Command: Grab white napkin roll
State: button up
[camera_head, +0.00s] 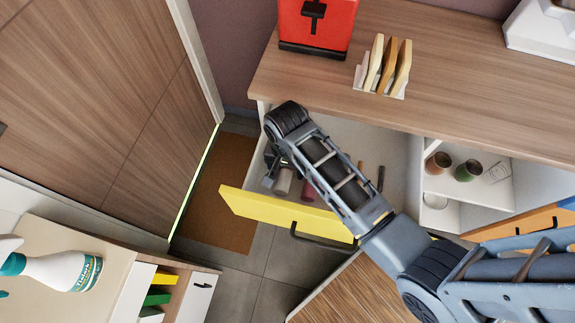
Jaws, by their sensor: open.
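A small whitish cylinder (283,181), which looks like the white napkin roll, lies in the open drawer with a yellow front (285,214). It is at the drawer's left end, partly hidden by my arm and gripper. My gripper (271,176) hangs down into the left part of the drawer, right beside the whitish cylinder. It is open. Its fingers are small and dark here, and I cannot tell whether the cylinder is between them or if they touch it.
A dark red item (308,190) and thin sticks (380,178) lie in the same drawer. The wooden countertop (450,65) above holds a red box (316,22) and a rack of boards (388,68). Open shelves with jars (467,170) are to the right.

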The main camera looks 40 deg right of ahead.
jog(key=c, duration=1.1)
jog(key=shift+o, duration=0.2)
jog(key=shift+r, duration=0.1)
